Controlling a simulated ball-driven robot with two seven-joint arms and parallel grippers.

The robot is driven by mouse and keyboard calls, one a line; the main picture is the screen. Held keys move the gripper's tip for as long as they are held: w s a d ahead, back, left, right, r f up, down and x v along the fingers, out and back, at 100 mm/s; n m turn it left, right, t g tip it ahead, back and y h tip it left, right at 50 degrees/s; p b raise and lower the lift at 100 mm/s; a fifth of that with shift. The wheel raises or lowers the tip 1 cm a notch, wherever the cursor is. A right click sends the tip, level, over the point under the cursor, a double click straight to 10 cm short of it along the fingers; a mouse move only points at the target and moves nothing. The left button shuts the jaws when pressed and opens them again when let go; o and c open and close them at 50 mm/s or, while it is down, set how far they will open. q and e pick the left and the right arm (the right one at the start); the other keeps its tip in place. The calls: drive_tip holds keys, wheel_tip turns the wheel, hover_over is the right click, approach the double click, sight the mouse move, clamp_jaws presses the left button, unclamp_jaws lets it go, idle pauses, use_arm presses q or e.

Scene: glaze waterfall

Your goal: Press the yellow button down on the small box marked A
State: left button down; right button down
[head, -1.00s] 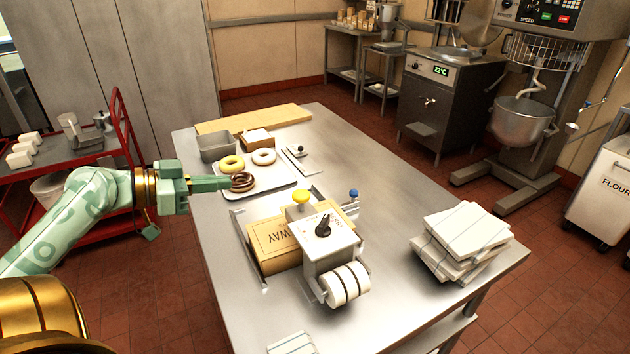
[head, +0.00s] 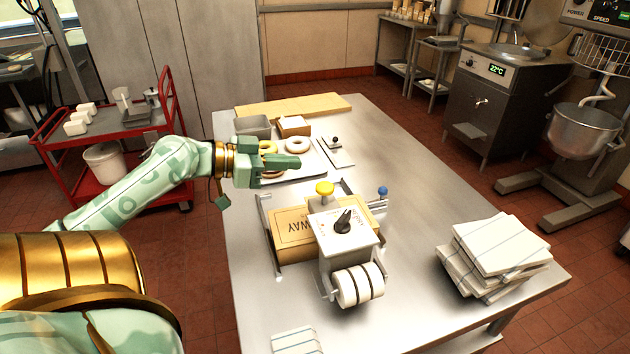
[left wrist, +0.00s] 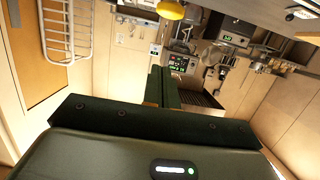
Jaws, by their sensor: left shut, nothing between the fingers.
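The yellow button (head: 324,188) is a round knob that stands up at the back of a small white box (head: 330,264) with a black dial and white rollers. I cannot read a letter A on the box. In the left wrist view a yellow round thing (left wrist: 171,10), apparently the button, shows at the top edge. My left gripper (head: 296,162) is shut and empty, up and left of the button in the head view and apart from it. Its fingers (left wrist: 163,86) point forward in the left wrist view. My right gripper is not in view.
A brown carton (head: 292,232) lies beside the box. A blue knob (head: 382,190) stands to the right. A tray (head: 318,172) with ring doughnuts is partly behind my gripper. Folded cloths (head: 495,250) are stacked at the right. The steel table (head: 420,190) is clear at centre right.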

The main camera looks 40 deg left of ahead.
use_arm(q)
drive_tip(key=b, duration=0.1)
hover_over(324, 201)
drive_tip(key=s+a, duration=0.1)
drive_tip(key=s, duration=0.1)
drive_tip(key=f, duration=0.2)
drive_tip(key=shift+w+a+f+b, duration=0.15)
drive_tip(key=shift+f+b, duration=0.15)
drive_tip(key=shift+f, duration=0.25)
drive_tip(key=shift+w+f+b, duration=0.1)
drive_tip(key=shift+f+b, duration=0.15)
drive_tip(key=shift+f, duration=0.95)
drive_tip(key=shift+s, duration=0.1)
